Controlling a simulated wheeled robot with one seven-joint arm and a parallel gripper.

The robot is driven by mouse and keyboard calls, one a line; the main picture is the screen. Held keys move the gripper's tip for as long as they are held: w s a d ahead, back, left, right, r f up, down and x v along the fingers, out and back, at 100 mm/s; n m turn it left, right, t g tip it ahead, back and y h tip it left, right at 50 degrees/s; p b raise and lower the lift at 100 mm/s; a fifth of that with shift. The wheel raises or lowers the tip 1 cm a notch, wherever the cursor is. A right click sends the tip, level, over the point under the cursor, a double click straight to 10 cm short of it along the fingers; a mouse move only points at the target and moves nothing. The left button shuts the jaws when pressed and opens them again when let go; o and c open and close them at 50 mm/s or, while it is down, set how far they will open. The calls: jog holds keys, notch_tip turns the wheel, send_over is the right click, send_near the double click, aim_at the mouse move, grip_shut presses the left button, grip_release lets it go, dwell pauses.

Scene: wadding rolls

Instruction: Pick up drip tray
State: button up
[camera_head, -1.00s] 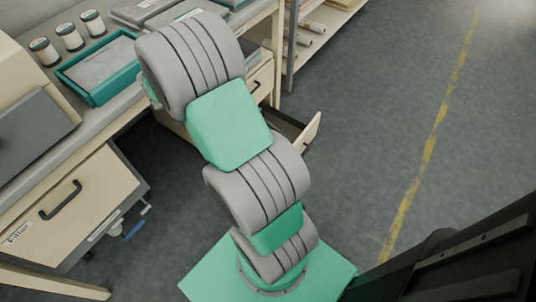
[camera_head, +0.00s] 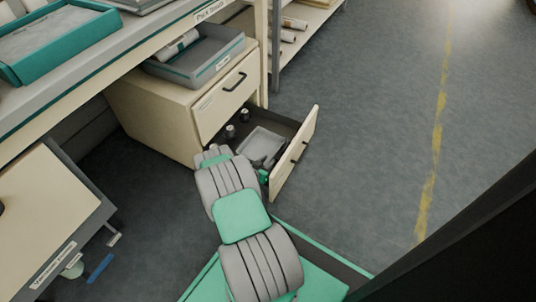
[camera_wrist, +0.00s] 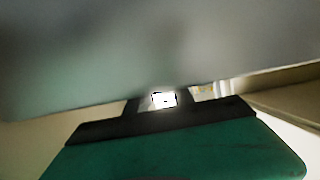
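A light grey tray (camera_head: 262,143), which looks like the drip tray, lies in the open lower drawer of the cream cabinet. My arm reaches down to this drawer, and the green part of my gripper (camera_head: 264,176) shows at the drawer's near side, close to the tray. The arm hides most of the gripper. In the wrist view, a blurred grey surface fills the upper part very close to the camera, above my green and black gripper body (camera_wrist: 165,130). The fingertips are not clear, so I cannot tell whether they touch or hold the tray.
The open drawer's front panel (camera_head: 295,155) stands out to the right of my gripper. Small dark cylinders (camera_head: 238,122) are in the drawer. A grey bin (camera_head: 200,60) sits on the cabinet. A teal tray (camera_head: 60,42) lies on the workbench. The floor at right is clear.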

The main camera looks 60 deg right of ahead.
aim_at(273, 157)
jog(key=b+x, duration=0.1)
jog(key=x, duration=0.2)
jog(key=shift+f, duration=0.1)
grip_shut()
dwell(1.2)
